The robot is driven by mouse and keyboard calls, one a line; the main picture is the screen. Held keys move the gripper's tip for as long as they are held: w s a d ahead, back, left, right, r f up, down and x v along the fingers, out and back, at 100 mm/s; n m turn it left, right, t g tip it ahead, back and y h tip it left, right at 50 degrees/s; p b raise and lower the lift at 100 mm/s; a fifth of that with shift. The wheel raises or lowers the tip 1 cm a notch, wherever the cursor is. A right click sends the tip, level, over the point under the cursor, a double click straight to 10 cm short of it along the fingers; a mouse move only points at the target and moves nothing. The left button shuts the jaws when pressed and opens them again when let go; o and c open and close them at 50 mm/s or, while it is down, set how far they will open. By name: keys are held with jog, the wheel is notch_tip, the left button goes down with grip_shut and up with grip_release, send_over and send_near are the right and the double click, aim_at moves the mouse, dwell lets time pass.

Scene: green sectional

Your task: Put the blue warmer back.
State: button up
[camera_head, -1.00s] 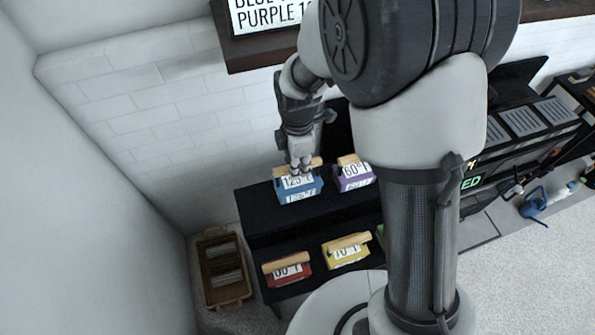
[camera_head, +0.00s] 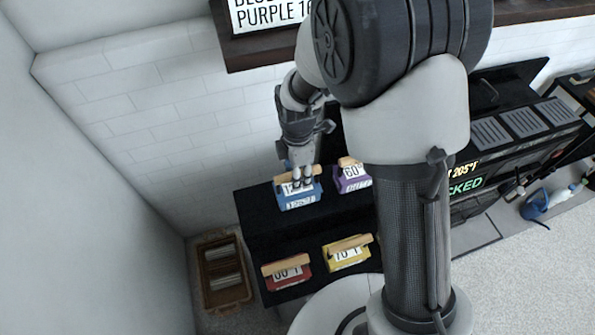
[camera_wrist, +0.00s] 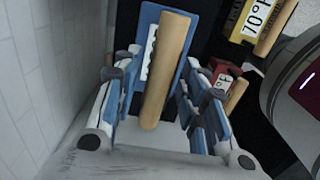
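The blue warmer (camera_head: 301,201) is a small blue box with a white number label and a light wooden bar handle. It sits at the back left of the black stand (camera_head: 258,217), left of the purple warmer (camera_head: 352,181). My gripper (camera_head: 302,181) is over it, pointing down, with its fingertips in front of part of the label. In the wrist view my gripper (camera_wrist: 160,78) is open, with the wooden handle (camera_wrist: 165,65) of the blue warmer (camera_wrist: 149,13) between its fingers. Gaps show on both sides of the handle.
A red warmer (camera_head: 287,274) and a yellow warmer (camera_head: 347,255) sit on the stand's lower front level. A brown basket (camera_head: 226,292) is on the floor at left, near the wall. A black machine with a lit display (camera_head: 464,184) stands at right.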

jog(key=shift+r, duration=0.1)
jog(key=s+d+r+m+t+p, duration=0.1)
jog(key=s+d+r+m+p, duration=0.15)
jog(key=r, duration=0.75)
jog(key=s+d+r+m+p, duration=0.1)
jog(key=d+r+m, duration=0.15)
jog(key=r, duration=0.75)
jog(key=s+d+r+m+t, duration=0.1)
jog(key=s+d+r+m, duration=0.2)
jog(key=s+m, duration=0.5)
jog(key=s+d+r+m+t, duration=0.2)
jog(key=s+d+r+m, duration=0.2)
jog(key=s+m, duration=0.4)
jog(key=shift+d+r+t, duration=0.25)
jog(key=shift+d+t, duration=0.05)
jog(key=shift+s, duration=0.1)
jog(key=shift+f+b, duration=0.35)
